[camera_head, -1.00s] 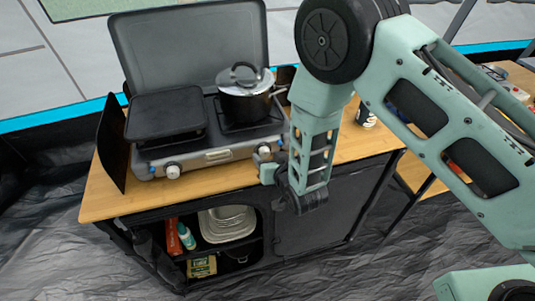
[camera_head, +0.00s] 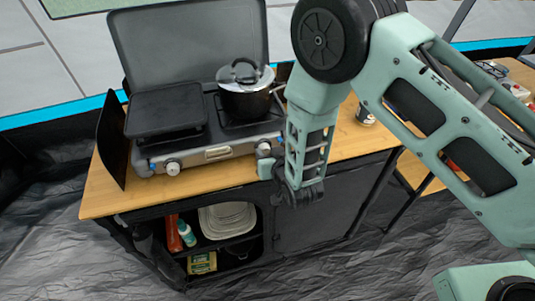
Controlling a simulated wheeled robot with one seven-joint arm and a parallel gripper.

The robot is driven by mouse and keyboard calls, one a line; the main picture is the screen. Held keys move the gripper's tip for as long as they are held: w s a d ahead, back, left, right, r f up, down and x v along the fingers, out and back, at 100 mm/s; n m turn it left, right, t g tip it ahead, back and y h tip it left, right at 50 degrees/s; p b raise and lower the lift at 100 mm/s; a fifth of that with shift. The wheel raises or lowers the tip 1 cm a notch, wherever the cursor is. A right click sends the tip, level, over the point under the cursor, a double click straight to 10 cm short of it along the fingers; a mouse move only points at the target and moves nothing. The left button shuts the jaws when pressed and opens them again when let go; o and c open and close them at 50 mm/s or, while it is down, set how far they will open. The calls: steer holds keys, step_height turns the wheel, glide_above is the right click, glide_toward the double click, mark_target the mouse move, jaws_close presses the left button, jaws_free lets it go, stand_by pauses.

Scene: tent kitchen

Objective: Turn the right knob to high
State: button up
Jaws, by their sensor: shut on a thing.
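The camping stove (camera_head: 218,153) stands on the wooden counter with its grey lid raised. Its left knob (camera_head: 172,168) is white and in clear view on the front face. The right knob (camera_head: 263,149) is partly hidden by my gripper. My gripper (camera_head: 266,160) is at the right end of the stove's front, shut on the right knob. The knob's exact setting is too small to read. A pot (camera_head: 245,100) with a shiny lid sits on the right burner, and a black griddle (camera_head: 165,112) covers the left one.
The counter's wooden top (camera_head: 110,200) is bare along its front edge. A black side panel (camera_head: 112,140) stands left of the stove. A cup (camera_head: 364,117) stands on the counter behind my arm. Open shelves below hold dishes (camera_head: 228,218) and bottles.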

steer(key=n+h+b, duration=0.2)
steer(key=n, duration=0.1)
steer(key=n+b, duration=0.1)
steer(key=shift+s+a+t+h, duration=0.1)
steer(key=shift+a+t+h, duration=0.15)
steer(key=shift+t+h, duration=0.15)
steer(key=n+h, duration=0.1)
steer(key=n, duration=0.1)
steer(key=n+t+h+b, duration=0.1)
steer(key=n, duration=0.2)
steer(key=shift+a+t+h, duration=0.1)
steer(key=shift+t+h, duration=0.2)
steer(key=shift+h, duration=0.1)
steer(key=shift+b, duration=0.3)
steer(key=o, duration=1)
steer(key=shift+c, duration=0.2)
steer(key=shift+s, duration=0.15)
steer(key=b+v, duration=0.3)
steer(key=v, duration=1.4)
steer(key=shift+s+f, duration=0.1)
steer(key=shift+f, duration=0.05)
